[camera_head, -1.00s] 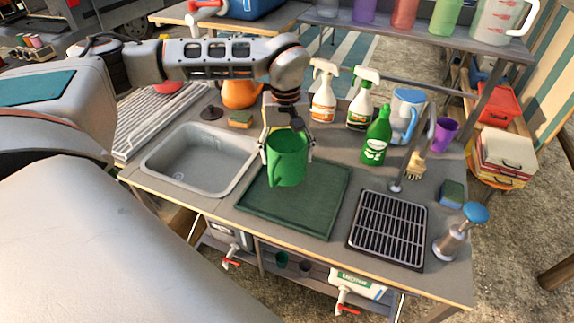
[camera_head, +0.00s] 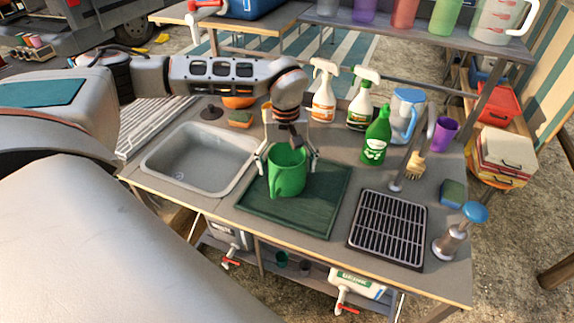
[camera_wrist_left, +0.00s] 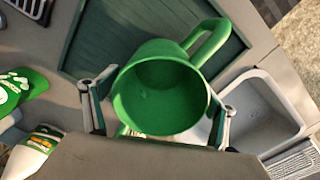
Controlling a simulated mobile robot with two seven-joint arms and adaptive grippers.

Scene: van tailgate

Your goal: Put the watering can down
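A green mug-shaped vessel (camera_head: 287,174) with a side handle stands upright on the dark green board (camera_head: 325,205) on the worktop. The left wrist view looks down into its open top (camera_wrist_left: 160,95); the inside looks empty. I see no clear spout on it. My left gripper (camera_head: 287,160) is around the vessel from above, one finger on each side. The fingers are spread wider than the vessel, with small gaps beside it; in the left wrist view the gripper (camera_wrist_left: 163,112) also looks open. My right gripper is not in view.
A sink (camera_head: 200,160) lies left of the board and a black drain grate (camera_head: 388,228) right. Spray bottles (camera_head: 323,95), a green bottle (camera_head: 376,138) and a blue-lidded jug (camera_head: 404,112) stand behind. An orange vessel (camera_head: 238,102) is mostly hidden behind my left arm.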

